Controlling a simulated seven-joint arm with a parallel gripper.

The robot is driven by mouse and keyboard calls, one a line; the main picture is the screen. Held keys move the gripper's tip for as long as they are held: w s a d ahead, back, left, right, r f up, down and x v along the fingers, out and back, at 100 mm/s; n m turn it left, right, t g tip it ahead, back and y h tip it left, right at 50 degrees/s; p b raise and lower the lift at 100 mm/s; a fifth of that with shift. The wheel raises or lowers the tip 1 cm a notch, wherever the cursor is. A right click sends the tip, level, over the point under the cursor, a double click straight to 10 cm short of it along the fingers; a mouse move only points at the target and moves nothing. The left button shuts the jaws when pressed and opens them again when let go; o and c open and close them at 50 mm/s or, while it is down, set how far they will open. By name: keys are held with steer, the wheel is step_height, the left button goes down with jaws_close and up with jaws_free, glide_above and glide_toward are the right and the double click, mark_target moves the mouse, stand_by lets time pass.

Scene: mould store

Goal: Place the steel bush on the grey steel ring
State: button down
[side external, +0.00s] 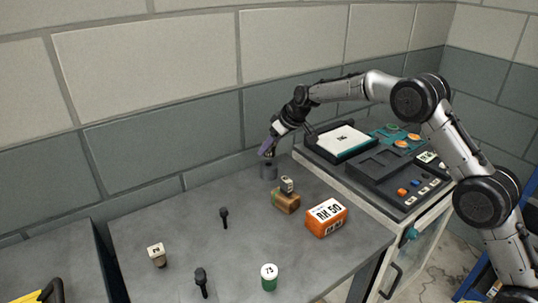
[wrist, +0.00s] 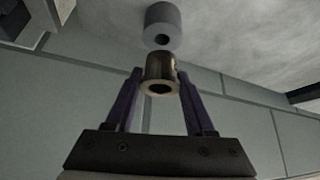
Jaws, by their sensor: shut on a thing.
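The steel bush (wrist: 160,66) is a short shiny metal cylinder with a dark bore, held between the two purple fingers of my gripper (wrist: 159,76) in the wrist view. The grey steel ring (wrist: 163,20) is a thick matt grey cylinder with a round hole, just beyond the bush there. In the side view the ring (side external: 268,172) stands on the grey table near the wall, with my gripper (side external: 267,150) right above it. The bush is mostly hidden by the fingers in that view. I cannot tell whether bush and ring touch.
A wooden block with a small weight on it (side external: 286,200) and an orange box (side external: 326,218) stand to the right of the ring. A raised bench with black trays (side external: 375,165) lies farther right. Small tools and jars stand in front; the table's left middle is mostly clear.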

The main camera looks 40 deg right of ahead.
mark_target(273, 150)
steer(key=shift+w+f, duration=0.2)
steer(key=shift+f, duration=1.5)
steer(key=shift+f, duration=0.15)
steer(key=shift+c, duration=1.3)
jaws_free()
